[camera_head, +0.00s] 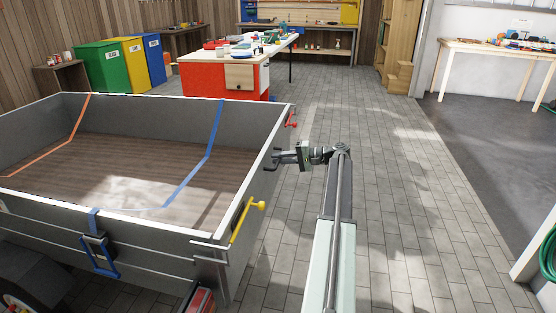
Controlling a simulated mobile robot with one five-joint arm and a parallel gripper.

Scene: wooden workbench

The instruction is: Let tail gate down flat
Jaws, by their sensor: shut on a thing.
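The tail gate (252,192) is the short right-hand wall of a grey trailer (140,230), and it stands about upright. A dark handle (269,168) sticks out from the middle of its outer face. My gripper (281,158) reaches in from the right and is shut on this handle; the fingertips are small and partly hard to make out. A yellow latch lever (246,216) is at the gate's near corner, and a red latch lever (291,120) is at its far corner.
Orange (73,140) and blue (204,160) straps lie across the trailer bed. The paved floor (400,200) right of the gate is clear except for my arm. A red workbench (205,83) stands behind the trailer, beside coloured bins (103,66). A wooden table (500,48) is far right.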

